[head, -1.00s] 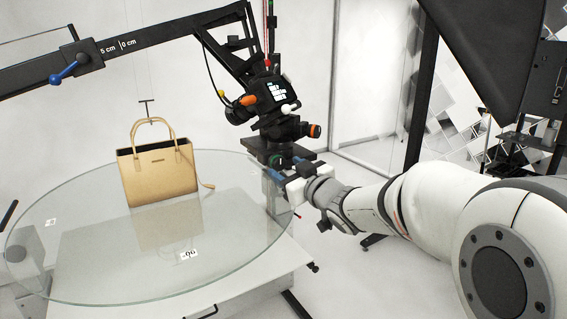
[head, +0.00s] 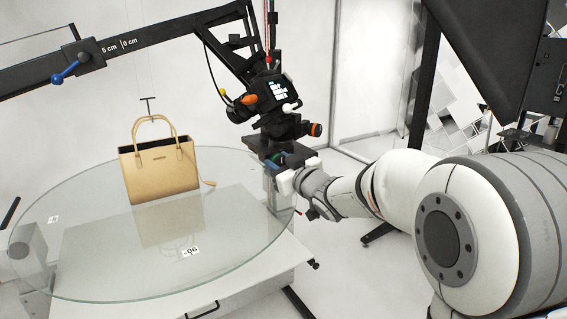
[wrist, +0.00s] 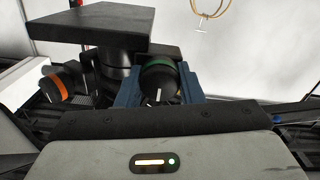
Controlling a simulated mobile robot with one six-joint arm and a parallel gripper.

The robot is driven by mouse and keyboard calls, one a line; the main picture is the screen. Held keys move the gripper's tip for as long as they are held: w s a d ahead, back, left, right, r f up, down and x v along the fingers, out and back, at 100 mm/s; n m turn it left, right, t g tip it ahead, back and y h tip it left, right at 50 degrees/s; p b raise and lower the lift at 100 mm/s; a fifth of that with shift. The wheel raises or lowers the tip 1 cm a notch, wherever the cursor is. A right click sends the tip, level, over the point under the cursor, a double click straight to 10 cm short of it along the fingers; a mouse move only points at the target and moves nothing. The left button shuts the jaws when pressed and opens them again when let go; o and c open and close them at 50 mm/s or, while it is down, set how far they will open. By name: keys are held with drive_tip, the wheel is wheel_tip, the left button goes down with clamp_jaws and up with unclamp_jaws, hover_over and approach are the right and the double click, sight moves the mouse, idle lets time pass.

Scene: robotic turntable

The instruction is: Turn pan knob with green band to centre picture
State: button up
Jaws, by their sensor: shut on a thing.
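The pan knob with the green band (wrist: 160,82) is a dark round knob with a white pointer line, under the camera head in the wrist view. My gripper (wrist: 157,90) has its blue fingers on both sides of the knob and is shut on it. In the head view my gripper (head: 280,160) is just below the camera head (head: 280,100), and the knob is mostly hidden there. The camera's small screen (head: 279,92) shows white marks too small to read.
A tan handbag (head: 160,172) stands on the round glass turntable (head: 100,275) at left. An orange-banded knob (wrist: 60,83) is left of the gripped one in the wrist view. The black crane arm (head: 140,50) reaches across the upper left.

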drive_tip(key=c, duration=0.3)
drive_tip(key=shift+d, duration=0.15)
drive_tip(key=shift+c, duration=0.2)
drive_tip(key=shift+r+m+p, duration=0.25)
drive_tip(key=shift+m+p, duration=0.55)
drive_tip(key=shift+m, duration=0.8)
drive_tip(key=m+p, duration=0.2)
drive_tip(key=m, duration=0.4)
drive_tip(key=shift+p, duration=0.3)
drive_tip(key=o, duration=1)
drive_tip(key=shift+f, duration=0.15)
drive_tip(key=shift+c, duration=0.2)
